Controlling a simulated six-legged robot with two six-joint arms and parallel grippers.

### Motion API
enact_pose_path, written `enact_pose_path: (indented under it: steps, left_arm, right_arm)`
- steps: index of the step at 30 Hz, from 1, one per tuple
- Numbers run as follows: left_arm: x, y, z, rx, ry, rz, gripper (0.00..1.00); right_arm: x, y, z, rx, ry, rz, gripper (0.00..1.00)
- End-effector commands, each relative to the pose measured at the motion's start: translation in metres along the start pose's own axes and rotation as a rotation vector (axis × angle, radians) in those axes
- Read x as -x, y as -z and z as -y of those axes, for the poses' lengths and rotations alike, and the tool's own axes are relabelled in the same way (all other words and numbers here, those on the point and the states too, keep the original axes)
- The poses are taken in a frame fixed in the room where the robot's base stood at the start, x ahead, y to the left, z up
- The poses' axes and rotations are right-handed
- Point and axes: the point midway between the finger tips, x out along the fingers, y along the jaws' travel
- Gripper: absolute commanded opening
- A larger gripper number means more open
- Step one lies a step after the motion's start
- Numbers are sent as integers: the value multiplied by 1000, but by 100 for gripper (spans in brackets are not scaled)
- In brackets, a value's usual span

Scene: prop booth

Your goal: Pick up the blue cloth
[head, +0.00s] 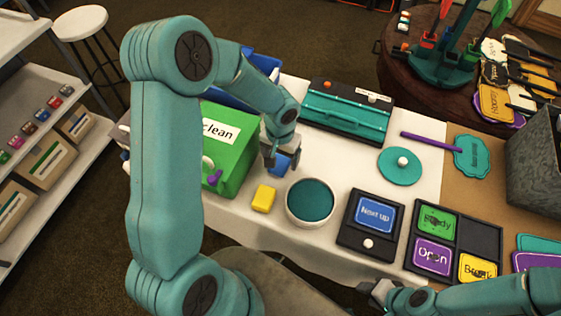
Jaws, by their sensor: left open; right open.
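The blue cloth (286,165) is a small blue piece on the white-covered table, right of the green box and just behind the white bowl. My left gripper (281,157) is open and low over the cloth, with its fingers partly hiding it. I cannot tell whether the fingers touch it. My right gripper (374,292) is open and empty at the table's front edge, far from the cloth.
A green box (235,150) labelled "clean" stands close left of my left gripper. A yellow sponge (264,198) and a white bowl (311,202) with teal contents sit in front. A teal tray (345,112) lies behind. A "Next up" panel (373,217) is to the right.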

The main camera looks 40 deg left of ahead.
Motion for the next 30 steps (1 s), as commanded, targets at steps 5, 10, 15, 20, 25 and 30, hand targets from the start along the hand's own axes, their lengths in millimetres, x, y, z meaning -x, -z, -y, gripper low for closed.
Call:
enact_pose_path:
  steps: [5,10,15,20,25,30]
  left_arm:
    - [-18,2,0,2,0,0,83]
    - [-18,2,0,2,0,-2,83]
    - [-18,2,0,1,0,-1,44]
    - [-18,2,0,1,0,-1,23]
    - [-18,2,0,1,0,-1,23]
    - [-10,2,0,1,1,-4,23]
  right_arm:
    - [0,0,0,0,0,0,43]
    - [0,0,0,0,0,0,43]
    - [0,0,0,0,0,0,43]
    - [0,0,0,0,0,0,43]
    - [0,0,0,0,0,0,43]
    - [0,0,0,0,0,0,43]
